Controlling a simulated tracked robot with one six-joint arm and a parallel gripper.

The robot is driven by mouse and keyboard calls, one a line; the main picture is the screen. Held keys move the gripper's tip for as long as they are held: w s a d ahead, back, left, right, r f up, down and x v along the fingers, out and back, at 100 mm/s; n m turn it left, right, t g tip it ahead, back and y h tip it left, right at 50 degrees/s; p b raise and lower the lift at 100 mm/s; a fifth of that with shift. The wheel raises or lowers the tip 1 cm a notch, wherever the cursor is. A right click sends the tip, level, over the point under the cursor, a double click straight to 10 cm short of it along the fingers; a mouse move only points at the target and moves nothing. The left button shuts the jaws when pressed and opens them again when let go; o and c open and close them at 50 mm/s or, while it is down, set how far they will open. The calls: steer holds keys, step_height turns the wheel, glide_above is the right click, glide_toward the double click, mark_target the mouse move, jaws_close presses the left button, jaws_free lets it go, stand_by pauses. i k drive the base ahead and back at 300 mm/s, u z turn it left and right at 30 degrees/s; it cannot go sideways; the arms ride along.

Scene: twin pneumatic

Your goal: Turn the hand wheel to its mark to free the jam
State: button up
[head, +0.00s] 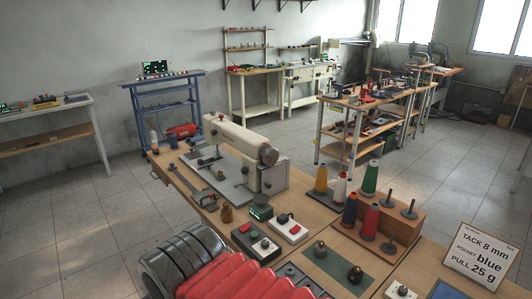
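A cream sewing machine (234,136) stands on a grey base plate on the wooden bench. Its hand wheel (269,154) is the dark reddish-brown round part at the right end of the machine's upper arm. The wheel is small here; I cannot make out a mark on it or its angle. The jam cannot be seen. My gripper's fingers are not in view. The red ribbed part and dark banded cylinder at the bottom left look like my own arm, nearer than the machine.
Right of the machine, thread spools (349,210) stand on pegs of a wooden rack (404,222). In front are a green-topped box (261,207) and button boxes (290,228). A sign (481,257) reads "TACK 8 mm, POCKET blue, PULL 25 g". Tiled floor (75,210) is open at left.

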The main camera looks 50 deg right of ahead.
mark_target(270, 155)
steer(key=i, duration=0.95)
steer(key=z, duration=0.05)
